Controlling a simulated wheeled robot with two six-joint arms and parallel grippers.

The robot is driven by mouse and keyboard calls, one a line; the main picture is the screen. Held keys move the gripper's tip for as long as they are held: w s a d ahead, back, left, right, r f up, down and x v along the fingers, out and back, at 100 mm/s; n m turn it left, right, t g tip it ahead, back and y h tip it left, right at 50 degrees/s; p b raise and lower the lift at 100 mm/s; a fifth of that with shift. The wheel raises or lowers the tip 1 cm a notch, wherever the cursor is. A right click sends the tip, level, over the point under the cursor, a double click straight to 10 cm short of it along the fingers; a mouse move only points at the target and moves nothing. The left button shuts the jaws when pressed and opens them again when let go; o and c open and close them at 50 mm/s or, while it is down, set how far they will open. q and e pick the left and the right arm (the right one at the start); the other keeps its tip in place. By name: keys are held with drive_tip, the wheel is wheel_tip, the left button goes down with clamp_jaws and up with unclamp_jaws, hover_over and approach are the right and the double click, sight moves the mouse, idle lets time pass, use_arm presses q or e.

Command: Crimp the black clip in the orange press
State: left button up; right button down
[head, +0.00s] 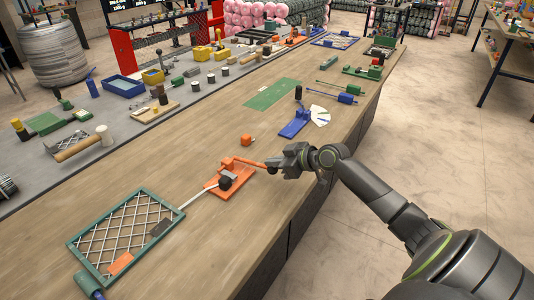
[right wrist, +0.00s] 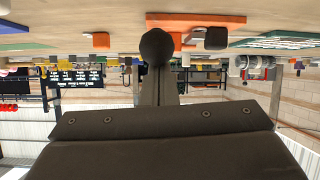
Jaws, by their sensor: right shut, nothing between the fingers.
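The orange press (head: 213,190) sits on the wooden table with its orange lever (head: 247,163) reaching right toward my right gripper. A dark lump (head: 226,183) sits on the press; I cannot tell whether it is the black clip or part of the press. My right gripper (head: 275,162) is shut and empty at the lever's outer end; I cannot tell whether it touches it. In the right wrist view, an orange plate (right wrist: 205,19) shows beyond a dark rounded end, near a dark block (right wrist: 216,38). My left gripper is not in view.
A green frame with wire mesh (head: 125,232) lies left of the press, and a pale strip (head: 193,197) runs between them. A small orange block (head: 247,141) lies behind the press. A blue tool (head: 295,123) and green mat (head: 273,94) lie farther back. The table front is clear.

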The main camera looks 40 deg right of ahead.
drive_tip(key=shift+s+f, duration=0.2)
drive_tip(key=shift+f, duration=0.3)
drive_tip(key=r+p, duration=0.1)
drive_tip(key=w+r+p, duration=0.1)
drive_tip(key=a+r+p, duration=0.1)
drive_tip(key=r, duration=0.1)
drive_tip(key=shift+w, duration=0.35)
drive_tip(key=shift+s+d+b, duration=0.1)
drive_tip(key=shift+s+b, duration=0.05)
drive_tip(key=shift+b, duration=0.15)
drive_tip(key=s+f+b+v, duration=0.1)
drive_tip(key=v, duration=0.8)
drive_tip(key=shift+f+b, duration=0.35)
drive_tip(key=c, duration=2.2)
unclamp_jaws()
drive_tip(key=shift+w+d, duration=0.1)
